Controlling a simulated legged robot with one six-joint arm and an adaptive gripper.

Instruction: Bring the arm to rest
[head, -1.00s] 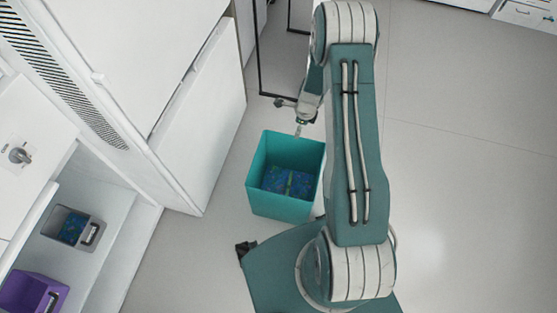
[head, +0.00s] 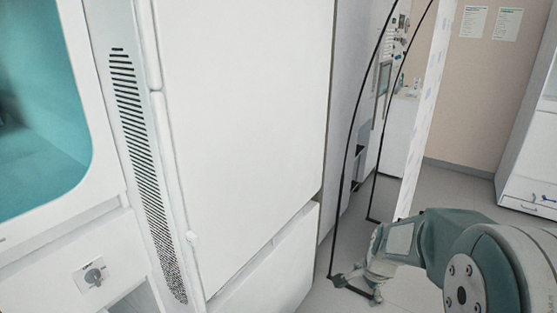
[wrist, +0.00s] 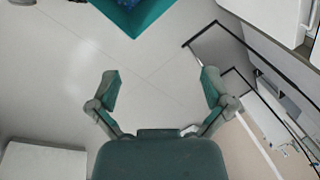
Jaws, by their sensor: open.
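My gripper (wrist: 158,92) shows in the wrist view with its two fingers spread wide apart and nothing between them. Pale floor lies beyond the fingers. In the head view my gripper (head: 355,288) is at the lower right, small and partly hidden by my wrist. My teal and white arm is folded at the lower right of that view.
A teal bin (wrist: 135,15) with blue contents shows at the top of the wrist view, apart from my gripper. A tall white cabinet (head: 245,120) fills the head view's middle. A black-framed stand (head: 345,180) rises behind my gripper. Open floor lies at right.

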